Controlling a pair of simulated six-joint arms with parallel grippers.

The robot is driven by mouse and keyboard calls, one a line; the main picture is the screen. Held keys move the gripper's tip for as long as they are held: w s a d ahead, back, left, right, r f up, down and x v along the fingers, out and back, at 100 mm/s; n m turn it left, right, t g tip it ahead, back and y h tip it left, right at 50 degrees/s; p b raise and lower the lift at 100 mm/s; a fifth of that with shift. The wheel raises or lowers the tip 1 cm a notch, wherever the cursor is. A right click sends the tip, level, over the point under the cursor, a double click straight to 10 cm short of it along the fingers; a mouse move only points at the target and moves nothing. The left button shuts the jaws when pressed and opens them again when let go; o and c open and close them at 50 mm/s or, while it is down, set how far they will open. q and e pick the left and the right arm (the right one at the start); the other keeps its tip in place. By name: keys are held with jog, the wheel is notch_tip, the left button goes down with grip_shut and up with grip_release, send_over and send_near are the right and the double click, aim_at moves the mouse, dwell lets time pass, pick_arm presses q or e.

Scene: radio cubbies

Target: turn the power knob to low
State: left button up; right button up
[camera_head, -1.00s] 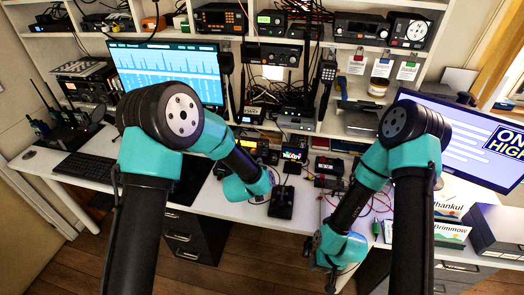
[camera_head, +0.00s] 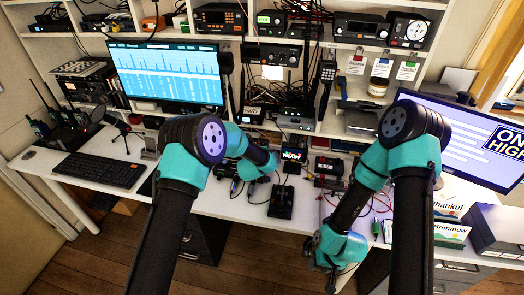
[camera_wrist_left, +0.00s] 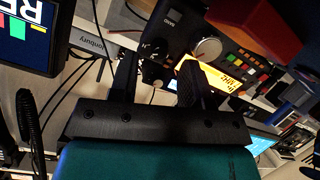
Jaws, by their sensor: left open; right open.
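In the left wrist view a dark radio (camera_wrist_left: 225,55) with a lit yellow display (camera_wrist_left: 207,78) fills the upper right. Its front carries a large grey knob (camera_wrist_left: 208,49) and smaller dark knobs (camera_wrist_left: 156,50); I cannot read which one is the power knob. My left gripper (camera_wrist_left: 155,78) is open, with its two black fingers apart toward the radio front and the small knobs seen between them. I cannot tell whether they touch. In the head view my left wrist hides its fingers. My right gripper (camera_head: 330,284) is open and empty, hanging low by the desk's front edge.
A black box-shaped device (camera_head: 281,202) stands on the white desk (camera_head: 215,200). A keyboard (camera_head: 100,170) lies at the left. Monitors stand on the left (camera_head: 165,72) and right (camera_head: 465,135). Radios and cables crowd the shelves behind. A red object (camera_wrist_left: 258,28) is near the radio.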

pick_arm(q)
jog(key=shift+x, duration=1.1)
grip_shut()
